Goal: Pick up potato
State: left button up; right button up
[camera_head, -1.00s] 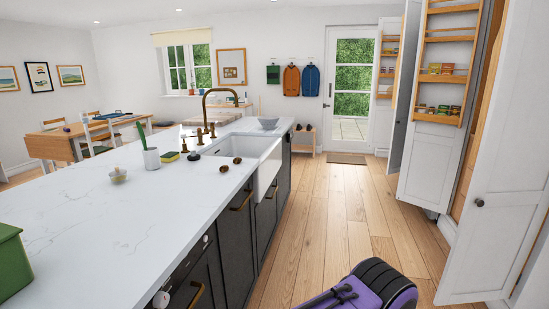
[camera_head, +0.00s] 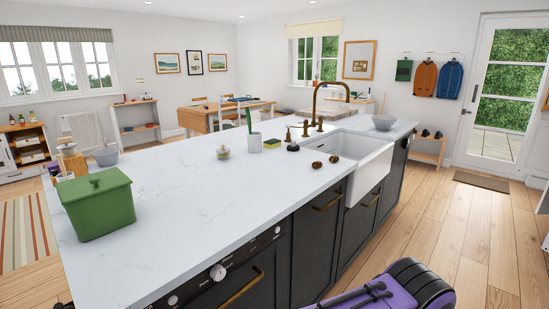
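The nearer lump (camera_head: 317,165) is close to the counter's front edge. Neither of my grippers can be made out in the head view, and nothing is touching the lumps. A purple and black part at the bottom right seems to be mine.
A white sink (camera_head: 372,152) with a brass tap (camera_head: 318,102) is set into the counter. A green lidded box (camera_head: 98,205) stands at the counter's left end. A glass jar (camera_head: 223,152) and a white cup (camera_head: 255,142) stand farther back. Wooden floor (camera_head: 480,235) is clear at right.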

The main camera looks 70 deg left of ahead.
aim_at(334, 159)
jog(key=u, duration=0.6)
jog(key=i, duration=1.65)
jog(key=u, duration=0.15)
